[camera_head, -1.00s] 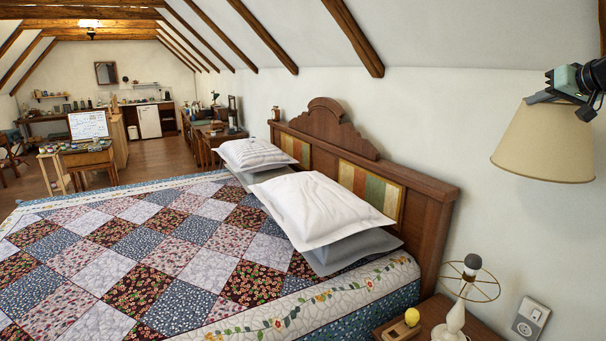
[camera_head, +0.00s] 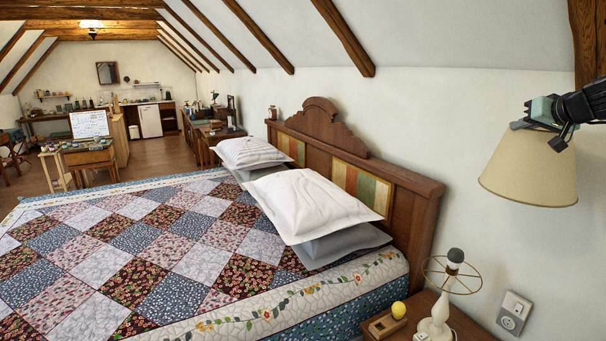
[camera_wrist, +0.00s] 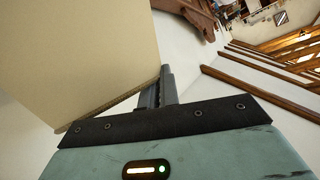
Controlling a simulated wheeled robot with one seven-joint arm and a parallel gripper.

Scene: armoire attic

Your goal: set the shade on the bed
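The cream lamp shade (camera_head: 531,168) hangs in the air at the right in the head view, above the nightstand and right of the bed. My gripper (camera_head: 548,128) is at the top of the shade and appears shut on its rim. In the wrist view the shade (camera_wrist: 75,55) fills the upper left, against the gripper's fingers (camera_wrist: 160,90); the grip itself is partly hidden. The bed (camera_head: 150,250) has a patchwork quilt with a broad open surface, left of the shade. The bare lamp base (camera_head: 436,322) with its wire ring stands on the nightstand.
White pillows (camera_head: 310,203) lie against the wooden headboard (camera_head: 415,215), between the shade and the quilt's middle. The nightstand (camera_head: 452,322) also bears a small wooden box (camera_head: 386,324) and a yellow ball (camera_head: 398,310). A wall with an outlet (camera_head: 514,312) is close at right.

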